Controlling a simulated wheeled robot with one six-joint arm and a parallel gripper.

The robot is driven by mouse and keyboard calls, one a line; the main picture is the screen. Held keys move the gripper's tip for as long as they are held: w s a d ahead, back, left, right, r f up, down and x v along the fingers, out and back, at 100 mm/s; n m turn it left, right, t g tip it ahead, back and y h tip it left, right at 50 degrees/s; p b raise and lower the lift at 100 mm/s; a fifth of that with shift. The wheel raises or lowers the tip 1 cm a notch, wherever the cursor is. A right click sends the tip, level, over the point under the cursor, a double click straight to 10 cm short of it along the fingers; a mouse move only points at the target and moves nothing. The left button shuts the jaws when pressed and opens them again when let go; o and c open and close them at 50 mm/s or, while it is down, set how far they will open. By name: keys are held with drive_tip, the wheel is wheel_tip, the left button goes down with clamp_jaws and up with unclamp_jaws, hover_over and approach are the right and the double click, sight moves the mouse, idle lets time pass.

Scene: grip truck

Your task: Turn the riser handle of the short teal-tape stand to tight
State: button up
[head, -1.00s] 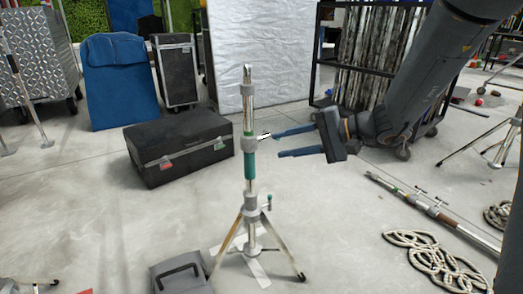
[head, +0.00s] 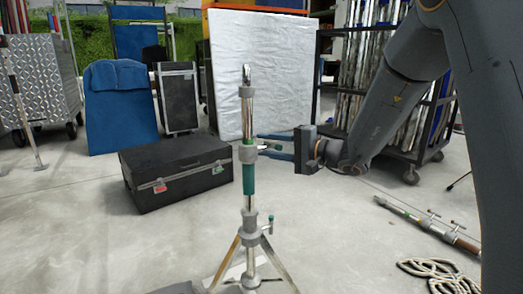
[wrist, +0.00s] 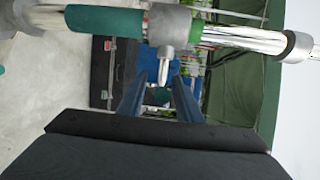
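The teal-tape stand (head: 249,180) stands upright in the middle of the head view, with a teal band on its metal column. Its grey riser collar (head: 249,152) sits just above the band, and the riser handle (head: 273,147) sticks out to the right. My gripper (head: 266,147) comes in from the right with its blue fingers apart, at the handle's height. In the wrist view the column lies across the top, and the handle (wrist: 164,66) points down toward the gap between my fingertips (wrist: 163,84). I see no finger clearly touching it.
A second handle (head: 271,224) sits on a lower collar above the tripod legs. A black case (head: 175,172) lies behind the stand to the left. A rope coil (head: 440,273) and a lying pole (head: 425,223) are on the floor at right.

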drive_tip(key=shift+b+x, duration=0.35)
drive_tip(key=shift+x, duration=0.8)
clamp_jaws()
